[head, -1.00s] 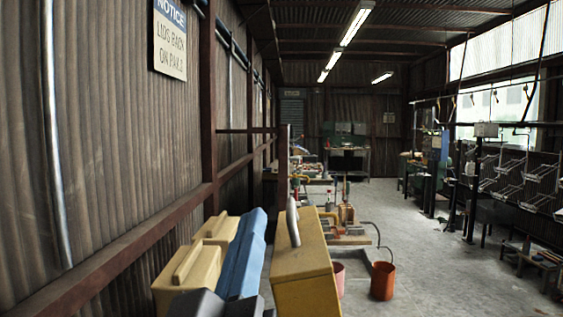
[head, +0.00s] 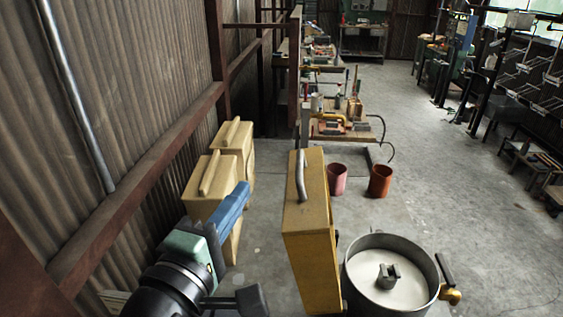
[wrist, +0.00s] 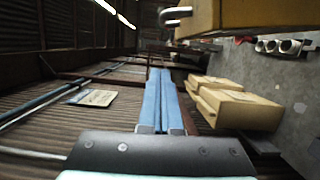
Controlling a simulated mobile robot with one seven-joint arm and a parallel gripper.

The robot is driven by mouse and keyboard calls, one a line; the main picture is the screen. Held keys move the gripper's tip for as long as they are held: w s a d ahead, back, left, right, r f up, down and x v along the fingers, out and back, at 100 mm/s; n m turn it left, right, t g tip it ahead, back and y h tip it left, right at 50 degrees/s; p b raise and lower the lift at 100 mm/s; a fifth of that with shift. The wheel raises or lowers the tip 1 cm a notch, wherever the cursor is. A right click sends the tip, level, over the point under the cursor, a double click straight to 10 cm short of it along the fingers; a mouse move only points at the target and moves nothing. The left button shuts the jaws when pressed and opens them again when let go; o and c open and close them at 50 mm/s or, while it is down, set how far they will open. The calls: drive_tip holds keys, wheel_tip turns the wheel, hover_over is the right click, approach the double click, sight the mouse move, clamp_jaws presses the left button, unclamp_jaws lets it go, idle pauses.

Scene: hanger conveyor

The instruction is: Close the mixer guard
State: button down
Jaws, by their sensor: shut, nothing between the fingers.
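The mixer bowl (head: 388,277) is a round grey metal tub with pale contents and a dark fitting in its middle. Its top is uncovered. A tall yellow panel, which looks like the guard (head: 312,225), stands upright at the bowl's left, with a curved grey handle (head: 300,177) on its top. The panel also shows at the top of the wrist view (wrist: 255,18), with the handle (wrist: 176,14) at its left. My gripper (head: 241,192) has blue fingers, shut and empty, left of the panel and apart from it. The fingers also show in the wrist view (wrist: 160,78).
Tan boxes (head: 210,190) stand by the corrugated wall, just beyond my gripper. A yellow-and-black lever (head: 448,280) sits at the bowl's right. Two reddish buckets (head: 380,181) stand behind the bowl. A cluttered bench (head: 345,130) is farther back. The floor at right is open.

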drive_tip(key=w+d+p, duration=0.4)
drive_tip(key=w+d, duration=0.1)
drive_tip(key=w, duration=0.1)
drive_tip(key=shift+d, duration=0.25)
drive_tip(key=shift+r, duration=0.3)
